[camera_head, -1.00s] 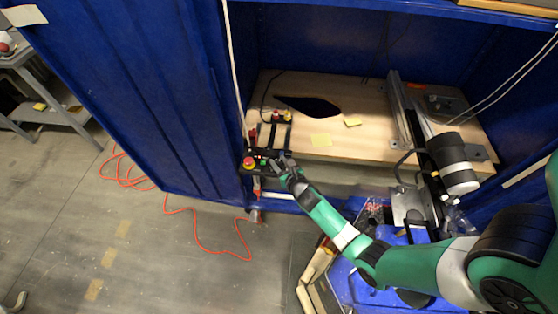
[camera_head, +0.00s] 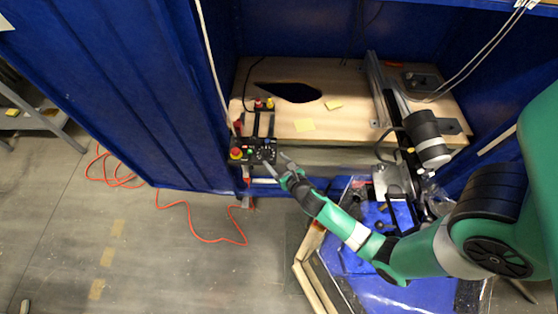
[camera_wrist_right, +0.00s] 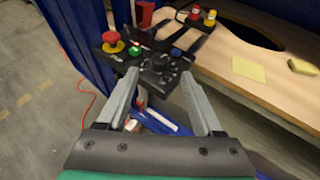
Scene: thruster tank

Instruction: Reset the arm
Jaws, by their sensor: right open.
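My right arm reaches in from the right in the head view. Its gripper (camera_head: 277,163) is beside a black control box at the left front corner of the wooden table. In the right wrist view the two grey fingers of this gripper (camera_wrist_right: 165,105) are spread apart with nothing between them. The control box (camera_wrist_right: 158,72) lies just beyond the fingertips; whether they touch it cannot be told. The box carries a red mushroom button (camera_wrist_right: 112,40), a green button (camera_wrist_right: 135,51) and black knobs. My left gripper is not seen.
The wooden table (camera_head: 350,115) has a dark hole (camera_head: 290,92), yellow notes (camera_head: 304,125) and a metal rail (camera_head: 377,90). A black and white cylinder (camera_head: 426,138) stands right. Blue walls (camera_head: 120,85) enclose the table. An orange cable (camera_head: 205,238) lies on the floor. A blue bin (camera_head: 375,285) is below my arm.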

